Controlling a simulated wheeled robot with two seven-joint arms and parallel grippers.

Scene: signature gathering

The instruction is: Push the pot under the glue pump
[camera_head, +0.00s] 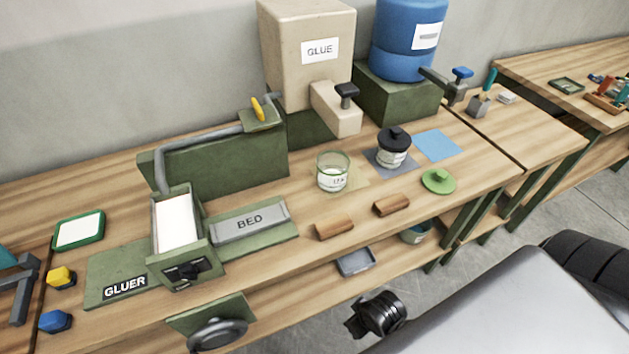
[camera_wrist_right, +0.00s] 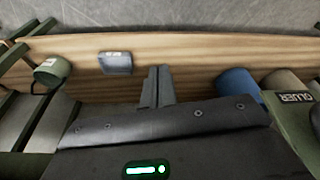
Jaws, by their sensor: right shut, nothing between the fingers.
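The pot that best fits the task is a clear glass jar (camera_head: 332,172) with a green rim and a white label. It stands upright and lidless on the bench, overlapping the left part of a yellowish square (camera_head: 357,174). The glue pump is the beige spout (camera_head: 338,108) with a black knob, on the tall beige GLUE box (camera_head: 305,60); the jar stands in front of and below it. In the right wrist view my right gripper (camera_wrist_right: 158,85) is shut and empty, apart from the jar. My left gripper does not show.
A black-lidded jar (camera_head: 392,150) stands right of the pot, near a green lid (camera_head: 438,181). Two wooden blocks (camera_head: 334,230) (camera_head: 391,205) lie in front. The green GLUER unit (camera_head: 180,240) and BED plate (camera_head: 249,222) are at left. A grey tray (camera_wrist_right: 115,62) shows in the wrist view.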

